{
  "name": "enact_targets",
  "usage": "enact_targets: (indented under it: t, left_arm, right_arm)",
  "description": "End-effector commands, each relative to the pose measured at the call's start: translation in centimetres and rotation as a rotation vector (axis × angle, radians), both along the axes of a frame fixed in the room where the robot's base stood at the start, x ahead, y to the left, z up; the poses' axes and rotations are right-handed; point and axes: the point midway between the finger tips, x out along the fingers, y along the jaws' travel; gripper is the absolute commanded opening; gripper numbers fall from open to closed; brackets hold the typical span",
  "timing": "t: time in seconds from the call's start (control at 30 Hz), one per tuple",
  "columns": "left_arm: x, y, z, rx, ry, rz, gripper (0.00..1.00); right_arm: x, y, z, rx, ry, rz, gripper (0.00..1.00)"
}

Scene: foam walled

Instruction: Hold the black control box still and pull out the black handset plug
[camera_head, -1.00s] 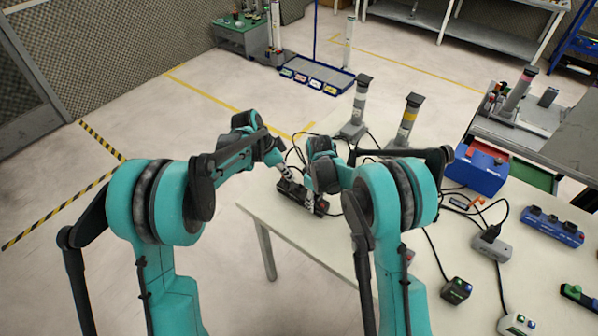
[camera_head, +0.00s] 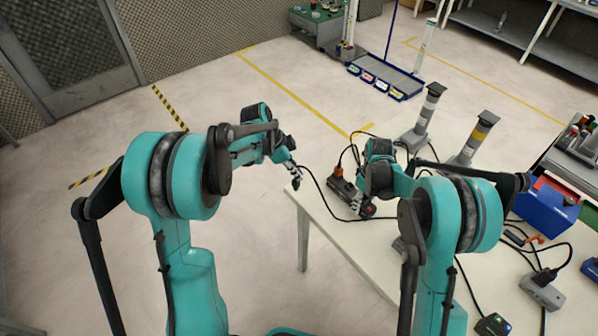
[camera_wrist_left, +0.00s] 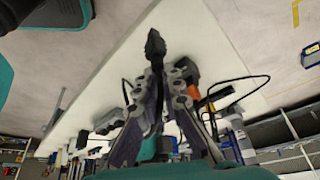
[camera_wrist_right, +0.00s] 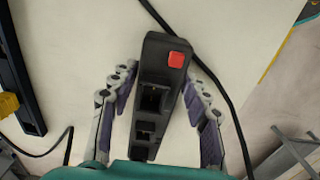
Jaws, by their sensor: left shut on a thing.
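The black control box (camera_head: 343,188) lies near the table's left edge. Its red button (camera_wrist_right: 176,59) and dark sockets (camera_wrist_right: 150,100) show in the right wrist view. My right gripper (camera_wrist_right: 160,82) straddles the box, one finger on each side, with a visible gap on the left side; the jaws look open. My left gripper (camera_head: 294,174) is apart from the box, to its left, at the table's corner. It is shut on the black handset plug (camera_wrist_left: 155,44), which sticks out past the fingertips. The plug also shows in the head view (camera_head: 297,184), clear of the box.
An orange plug (camera_head: 338,171) sits at the box's far end. Black cables (camera_head: 318,190) run over the table (camera_head: 325,228). Two signal towers (camera_head: 428,108) stand behind. A blue case (camera_head: 548,208) and grey socket block (camera_head: 541,290) are to the right. Floor left of the table is free.

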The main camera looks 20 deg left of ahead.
Motion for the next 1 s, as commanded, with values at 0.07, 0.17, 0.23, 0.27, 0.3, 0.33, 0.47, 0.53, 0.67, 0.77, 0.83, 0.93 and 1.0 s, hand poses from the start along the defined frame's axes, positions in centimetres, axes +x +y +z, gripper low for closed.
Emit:
enact_targets:
  t: [0.07,0.17,0.23,0.27,0.3,0.33,0.47,0.53,0.67,0.77,0.83,0.93,1.0]
  left_arm:
    - [0.0,0.0,0.0,0.000,0.000,0.000,0.00]
    - [0.0,0.0,0.0,0.000,0.000,0.000,0.00]
    - [0.0,0.0,0.0,0.000,0.000,0.000,0.00]
    - [0.0,0.0,0.0,0.000,0.000,0.000,0.00]
    - [0.0,0.0,0.0,0.000,0.000,0.000,0.00]
    - [0.0,0.0,0.0,0.000,0.000,0.000,0.00]
    - [0.0,0.0,0.0,0.000,0.000,0.000,0.00]
    - [0.0,0.0,0.0,0.000,0.000,0.000,0.00]
    - [0.0,0.0,0.0,0.000,0.000,0.000,0.00]
    - [0.0,0.0,0.0,0.000,0.000,0.000,0.00]
    - [0.0,0.0,0.0,0.000,0.000,0.000,0.00]
    - [0.0,0.0,0.0,0.000,0.000,0.000,0.00]
    - [0.0,0.0,0.0,0.000,0.000,0.000,0.00]
  right_arm:
    - [0.0,0.0,0.0,0.000,0.000,0.000,0.67]
    - [0.0,0.0,0.0,0.000,0.000,0.000,0.67]
    - [0.0,0.0,0.0,0.000,0.000,0.000,0.67]
    - [0.0,0.0,0.0,0.000,0.000,0.000,0.67]
    - [0.0,0.0,0.0,0.000,0.000,0.000,0.67]
    - [0.0,0.0,0.1,0.000,0.000,0.000,0.67]
    - [0.0,0.0,1.0,0.000,0.000,0.000,0.67]
    - [0.0,0.0,2.1,0.000,0.000,0.000,0.67]
    - [0.0,0.0,4.9,0.000,0.000,0.000,0.67]
    - [0.0,0.0,7.2,0.000,0.000,0.000,0.67]
    - [0.0,0.0,8.6,0.000,0.000,0.000,0.67]
    - [0.0,0.0,10.2,0.000,0.000,0.000,0.67]
    - [0.0,0.0,11.0,0.000,0.000,0.000,0.67]
